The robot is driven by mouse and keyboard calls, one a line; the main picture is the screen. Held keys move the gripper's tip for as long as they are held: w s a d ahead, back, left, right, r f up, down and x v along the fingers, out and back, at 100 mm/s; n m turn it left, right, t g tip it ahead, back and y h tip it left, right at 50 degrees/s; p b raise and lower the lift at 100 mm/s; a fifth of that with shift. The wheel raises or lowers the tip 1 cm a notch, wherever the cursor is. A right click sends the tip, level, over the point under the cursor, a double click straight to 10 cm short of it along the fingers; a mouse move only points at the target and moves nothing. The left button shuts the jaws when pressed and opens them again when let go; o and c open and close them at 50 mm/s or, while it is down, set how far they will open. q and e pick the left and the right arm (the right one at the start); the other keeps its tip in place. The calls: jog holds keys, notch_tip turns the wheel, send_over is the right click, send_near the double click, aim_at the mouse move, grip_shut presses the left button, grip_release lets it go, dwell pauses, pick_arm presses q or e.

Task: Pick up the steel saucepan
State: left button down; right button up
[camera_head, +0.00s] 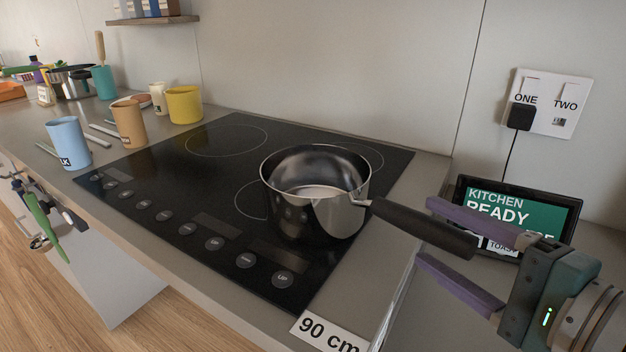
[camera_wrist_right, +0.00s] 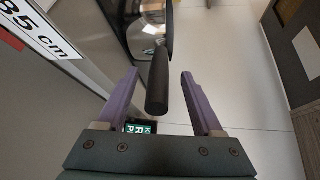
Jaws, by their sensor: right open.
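The steel saucepan (camera_head: 316,195) stands upright on the black cooktop (camera_head: 225,165), near its right edge. Its black handle (camera_head: 425,229) points right, toward my right gripper. My right gripper (camera_head: 428,230) is open, with purple fingers. In the right wrist view the handle (camera_wrist_right: 158,82) lies between the two fingers (camera_wrist_right: 158,86), with a gap on each side. The pan body (camera_wrist_right: 148,28) is partly cut off at the top of that view. My left gripper is not in view.
A display (camera_head: 515,215) reading "KITCHEN READY" stands behind my right gripper. A socket plate (camera_head: 548,102) is on the wall. A blue mug (camera_head: 68,143), a tan cup (camera_head: 129,124) and a yellow mug (camera_head: 184,105) stand left of the cooktop. Its left part is clear.

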aim_at(410, 218)
jog(key=shift+x, duration=2.75)
jog(key=shift+d, duration=0.2)
grip_shut()
jog(key=shift+r, duration=0.1)
